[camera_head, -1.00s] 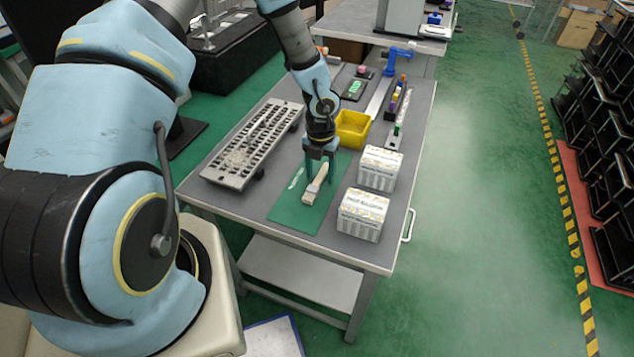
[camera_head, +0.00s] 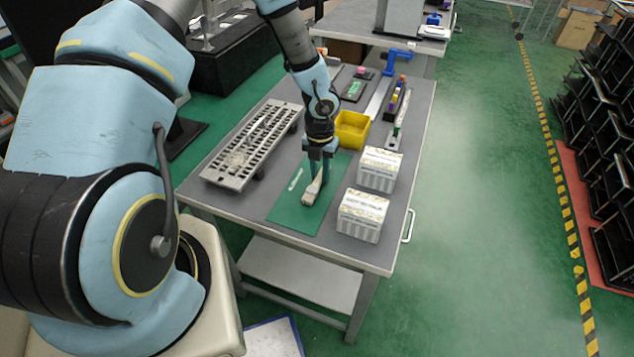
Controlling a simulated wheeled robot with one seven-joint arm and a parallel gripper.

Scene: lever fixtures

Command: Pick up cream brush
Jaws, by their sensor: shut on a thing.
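The cream brush (camera_head: 312,194) is over the green mat (camera_head: 287,211) on the grey table. My gripper (camera_head: 318,180) points down at the brush and is shut on it at its far part. The near end of the brush sticks out toward the front of the mat. I cannot tell whether the brush touches the mat or is slightly above it. The far part of the brush is partly hidden by the fingers.
Two white printed boxes (camera_head: 362,213) (camera_head: 378,168) stand close to the right of the mat. A metal slotted rack (camera_head: 243,150) lies to the left. A yellow bin (camera_head: 352,128) stands just behind my gripper. The table's front edge is bare.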

